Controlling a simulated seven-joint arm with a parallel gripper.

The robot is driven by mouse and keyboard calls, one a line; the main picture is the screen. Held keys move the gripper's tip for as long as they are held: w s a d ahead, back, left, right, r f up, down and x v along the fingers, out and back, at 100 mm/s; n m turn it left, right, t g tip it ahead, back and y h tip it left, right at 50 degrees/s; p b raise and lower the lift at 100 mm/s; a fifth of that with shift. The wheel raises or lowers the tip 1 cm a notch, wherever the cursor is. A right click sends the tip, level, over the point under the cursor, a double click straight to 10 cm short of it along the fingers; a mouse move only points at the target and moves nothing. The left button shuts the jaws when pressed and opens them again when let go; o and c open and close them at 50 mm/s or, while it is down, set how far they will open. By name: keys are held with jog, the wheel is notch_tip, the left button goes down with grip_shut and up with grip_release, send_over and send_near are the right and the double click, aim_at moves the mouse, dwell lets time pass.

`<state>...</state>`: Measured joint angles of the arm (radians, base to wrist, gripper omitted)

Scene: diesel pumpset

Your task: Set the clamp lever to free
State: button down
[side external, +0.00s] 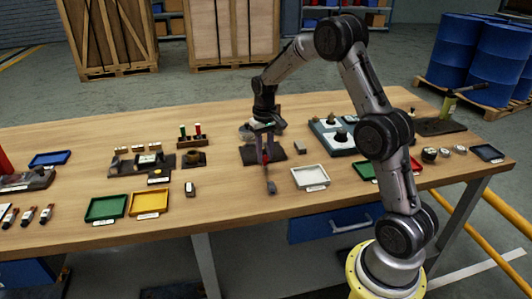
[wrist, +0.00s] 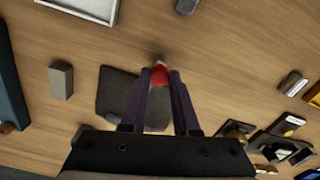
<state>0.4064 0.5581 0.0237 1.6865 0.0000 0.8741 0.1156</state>
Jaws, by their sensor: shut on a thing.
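The clamp lever shows as a red knob (wrist: 159,76) in the wrist view, close between my fingertips. In the side external view a bit of red (side external: 266,157) shows at the fingers. My gripper (side external: 265,158) points down over a dark base plate (side external: 247,155); in the wrist view my gripper (wrist: 160,74) is shut on the red knob. The plate (wrist: 118,88) lies under and beside the fingers. The rest of the clamp is mostly hidden by my gripper, and I cannot read the lever's marked position.
A white tray (side external: 310,177) is right of the clamp, and a teal-and-white panel (side external: 337,140) stands behind it. A small dark block (side external: 271,187) lies in front. Green (side external: 105,208) and yellow (side external: 150,203) trays are at left. Bare wood lies front of the clamp.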

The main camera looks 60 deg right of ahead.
jog(key=w+m, duration=0.1)
jog(key=m, duration=0.2)
jog(key=shift+w+a+r, duration=0.1)
jog(key=shift+w+a, duration=0.25)
jog(key=shift+a, duration=0.05)
jog(key=m, duration=0.1)
jog(key=w+m, duration=0.1)
jog(key=shift+w+a+m, duration=0.2)
jog(key=shift+w+m, duration=0.1)
jog(key=w+m, duration=0.2)
jog(key=m, duration=0.1)
jog(key=shift+d+m, duration=0.1)
jog(key=shift+m, duration=0.2)
jog(key=shift+w+d+m, duration=0.15)
jog(key=shift+w+m, duration=0.25)
jog(key=shift+m, duration=0.4)
jog(key=shift+w+d+m, duration=0.15)
jog(key=shift+w+m, duration=0.25)
jog(key=shift+m, duration=0.4)
jog(key=c, duration=0.7)
grip_release()
jog(key=shift+o, duration=0.2)
